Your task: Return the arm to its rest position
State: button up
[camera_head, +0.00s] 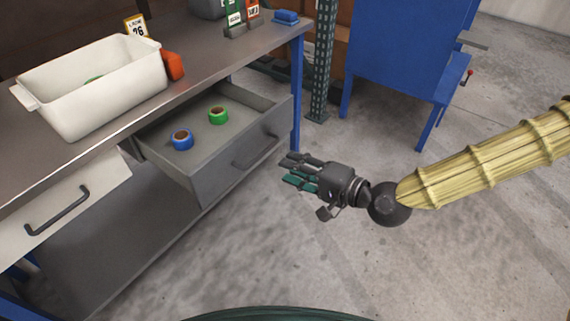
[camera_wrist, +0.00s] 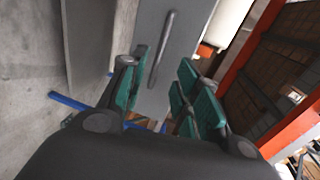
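My arm, in a yellow ribbed sleeve, reaches in from the right of the head view. My gripper (camera_head: 290,172) is in the air over the concrete floor, to the right of the open drawer's front and apart from it. In the wrist view its green-padded fingers (camera_wrist: 160,92) stand apart with nothing between them. The open grey drawer (camera_head: 240,152) holds a blue tape roll (camera_head: 181,138) and a green tape roll (camera_head: 218,116). The drawer's handle (camera_wrist: 163,50) shows beyond the fingers in the wrist view.
The workbench (camera_head: 195,62) carries a white bin (camera_head: 110,100), an orange item (camera_head: 174,66) and a blue stack (camera_head: 286,17). A blue cabinet (camera_head: 405,45) and a perforated post (camera_head: 321,60) stand behind. Floor below the gripper is clear.

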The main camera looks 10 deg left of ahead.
jog(key=shift+s+d+r, duration=0.1)
jog(key=shift+s+d, duration=0.15)
jog(key=shift+d, duration=0.1)
dwell(0.4)
jog(key=s+d+f+n+g+h, duration=0.1)
jog(key=s+d+f+g+h, duration=0.2)
jog(key=f, duration=0.6)
jog(key=s+d+f+h, duration=0.1)
jog(key=s+d+f, duration=0.1)
jog(key=s+f, duration=0.45)
jog(key=s+d+f+n+g+h, duration=0.1)
jog(key=s+d+f+g+h, duration=0.15)
jog(key=f, duration=0.85)
jog(key=s+d+f+n+g+h, duration=0.1)
jog(key=s+d+f+n+h, duration=0.15)
jog(key=s+d+f, duration=0.4)
jog(key=s+d+f+n+g+h, duration=0.15)
jog(key=s+d+f+h, duration=0.25)
jog(key=s+d, duration=0.5)
notch_tip(320, 180, up, 23)
jog(key=w+d+p, duration=0.1)
jog(key=w+p, duration=0.1)
jog(key=p, duration=2.1)
jog(key=shift+w+d+f, duration=0.2)
jog(key=shift+w+d, duration=0.05)
jog(key=shift+w, duration=0.1)
